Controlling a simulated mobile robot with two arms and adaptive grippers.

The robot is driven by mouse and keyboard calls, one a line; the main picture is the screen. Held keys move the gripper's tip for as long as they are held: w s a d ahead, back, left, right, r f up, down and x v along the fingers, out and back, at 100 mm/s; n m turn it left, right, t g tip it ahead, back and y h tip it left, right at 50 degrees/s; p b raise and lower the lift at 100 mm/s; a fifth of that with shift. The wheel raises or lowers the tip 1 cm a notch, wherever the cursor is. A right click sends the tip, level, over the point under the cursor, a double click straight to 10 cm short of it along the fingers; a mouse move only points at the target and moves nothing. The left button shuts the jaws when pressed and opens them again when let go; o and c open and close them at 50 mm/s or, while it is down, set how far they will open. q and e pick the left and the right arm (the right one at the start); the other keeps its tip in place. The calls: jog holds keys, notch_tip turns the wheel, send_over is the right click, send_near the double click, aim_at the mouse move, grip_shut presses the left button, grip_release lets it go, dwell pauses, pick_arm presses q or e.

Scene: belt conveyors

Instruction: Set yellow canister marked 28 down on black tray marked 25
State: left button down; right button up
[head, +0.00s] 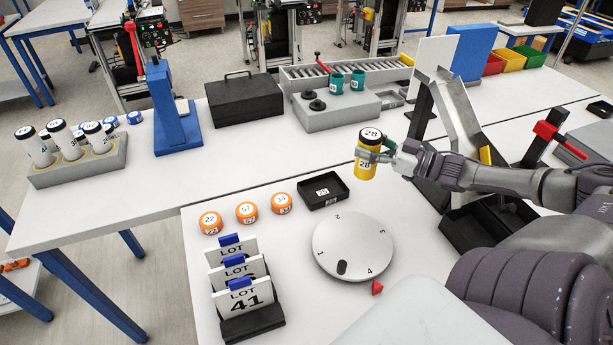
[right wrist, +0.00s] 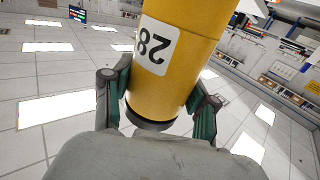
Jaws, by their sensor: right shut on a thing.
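The black tray marked 25 (head: 323,192) lies on the table below and to the left of the canister. The tray looks empty, with its label inside or on its wall. The canister is apart from the tray. My left gripper is out of view.
A grey block with teal cups (head: 340,110) is behind. A metal chute (head: 453,112) rises at right.

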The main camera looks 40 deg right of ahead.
jog(key=w+a+f+b, duration=0.2)
jog(key=w+f, duration=0.1)
jog(key=w+a+f+b, duration=0.1)
jog(key=w+f+b, duration=0.1)
jog(key=w+f, duration=0.1)
jog(key=w+a+f+b, duration=0.2)
jog(key=w+f+b, duration=0.1)
jog(key=f, duration=0.1)
jog(key=shift+w+a+f, duration=0.25)
jog(key=shift+a+f, duration=0.1)
jog(key=shift+f, duration=0.15)
jog(key=shift+f, duration=0.1)
jog(key=o, duration=1.4)
jog(key=shift+c, duration=0.2)
